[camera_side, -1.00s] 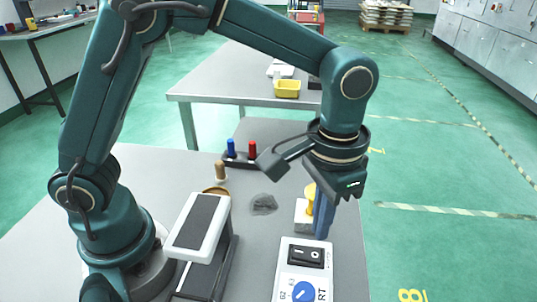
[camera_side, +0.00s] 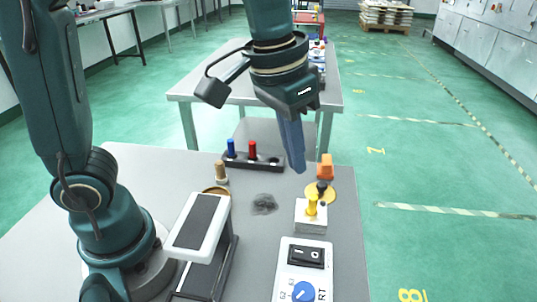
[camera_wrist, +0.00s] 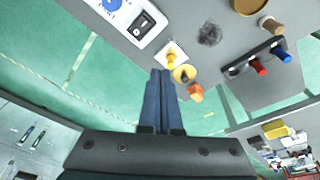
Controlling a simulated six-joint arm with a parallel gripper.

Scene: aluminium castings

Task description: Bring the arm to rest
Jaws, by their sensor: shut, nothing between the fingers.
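My gripper (camera_side: 297,168) is shut and empty, with its two blue fingers together. It hangs in the air above the table, up and to the left of the orange-topped piece in the side view. The fingers also show in the wrist view (camera_wrist: 162,75), pointing toward the table edge. My arm is raised, and its upper part runs out of the top of the side view.
On the grey table (camera_side: 150,165) stand a white block with a yellow knob (camera_side: 311,222), an orange-topped piece (camera_side: 325,168), a switch box (camera_side: 304,262), a rack with blue and red pegs (camera_side: 252,158), a brown-handled piece (camera_side: 221,172) and a tilted white-framed device (camera_side: 197,228). Grey debris (camera_side: 264,204) lies mid-table.

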